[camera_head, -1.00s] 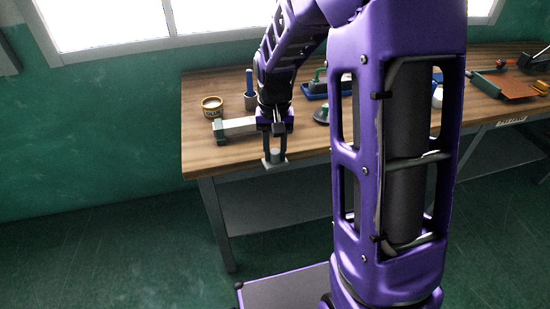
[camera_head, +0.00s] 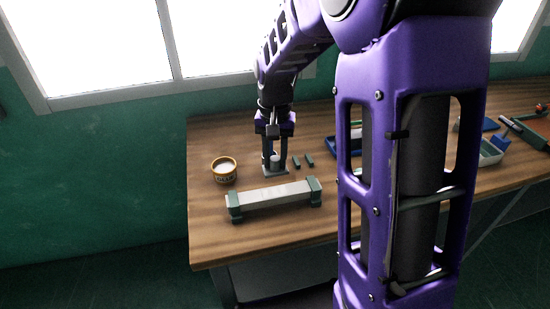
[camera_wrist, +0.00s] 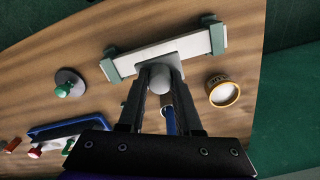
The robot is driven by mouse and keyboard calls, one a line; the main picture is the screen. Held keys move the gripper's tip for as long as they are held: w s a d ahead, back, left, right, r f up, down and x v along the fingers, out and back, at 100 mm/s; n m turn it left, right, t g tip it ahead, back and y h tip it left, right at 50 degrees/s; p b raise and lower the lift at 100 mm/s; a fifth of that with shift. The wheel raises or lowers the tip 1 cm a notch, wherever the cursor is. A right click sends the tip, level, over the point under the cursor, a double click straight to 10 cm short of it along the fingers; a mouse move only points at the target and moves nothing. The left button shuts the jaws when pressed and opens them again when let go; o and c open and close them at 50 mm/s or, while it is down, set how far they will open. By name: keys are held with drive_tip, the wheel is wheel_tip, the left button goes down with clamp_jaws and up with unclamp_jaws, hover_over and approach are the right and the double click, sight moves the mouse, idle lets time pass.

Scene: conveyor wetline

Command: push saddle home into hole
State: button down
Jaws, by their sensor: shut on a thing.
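My gripper (camera_head: 277,156) points down over the table's left part, behind a pale bar. In the wrist view my gripper (camera_wrist: 160,77) is shut on a grey, rounded piece (camera_wrist: 162,72), which I take to be the saddle. In the head view this grey piece (camera_head: 275,171) shows a flat foot low at the tabletop; I cannot tell if it touches. The pale bar (camera_head: 272,195) has a green block at each end and lies across the table's front left; it also shows in the wrist view (camera_wrist: 170,48). I cannot make out a hole in either view.
A yellow-rimmed tin (camera_head: 224,171) stands left of my gripper. In the wrist view, a dark disc with a green knob (camera_wrist: 69,84) and a blue tray (camera_wrist: 70,126) lie left.

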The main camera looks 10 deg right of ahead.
sight(275, 176)
drive_tip(key=shift+w, duration=0.4)
drive_tip(key=shift+s+f+b, duration=0.1)
drive_tip(key=shift+f+b, duration=2.1)
drive_tip(key=shift+f, duration=1)
drive_tip(key=shift+f+b, duration=0.6)
drive_tip(key=shift+f, duration=0.35)
drive_tip(key=c, duration=0.5)
unclamp_jaws()
drive_tip(key=shift+r, duration=0.1)
wheel_tip(275, 176, up, 17)
drive_tip(key=p, duration=0.2)
drive_tip(key=shift+r+p, duration=0.15)
drive_tip(key=shift+p, duration=0.15)
